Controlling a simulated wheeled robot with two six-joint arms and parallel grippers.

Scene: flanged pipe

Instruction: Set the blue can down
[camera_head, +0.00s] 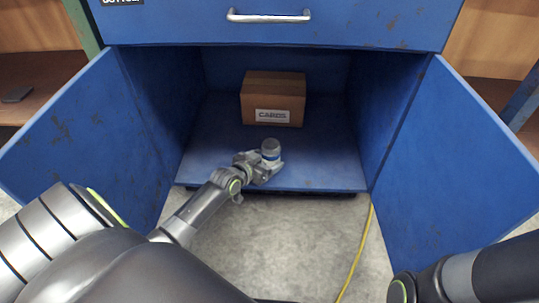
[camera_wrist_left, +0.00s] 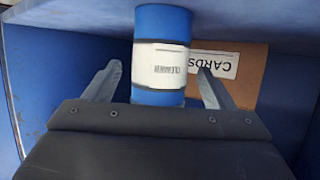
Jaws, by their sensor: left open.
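The blue can (camera_wrist_left: 161,54) has a white label and stands on the cabinet's floor (camera_head: 320,172). In the head view the can (camera_head: 271,149) is near the front edge of that floor, with its grey top showing. My left gripper (camera_head: 268,164) is open, with its fingers around the can. In the left wrist view the left gripper's two fingers (camera_wrist_left: 158,86) stand apart on either side of the can, with visible gaps. My right gripper is not in view; only part of my right arm shows at the lower right.
A cardboard box (camera_head: 273,97) labelled CARDS stands behind the can. Both blue doors, left (camera_head: 85,140) and right (camera_head: 455,150), are swung open. A closed drawer (camera_head: 270,30) is above. A yellow cable (camera_head: 356,258) lies on the grey floor. The shelf's right side is clear.

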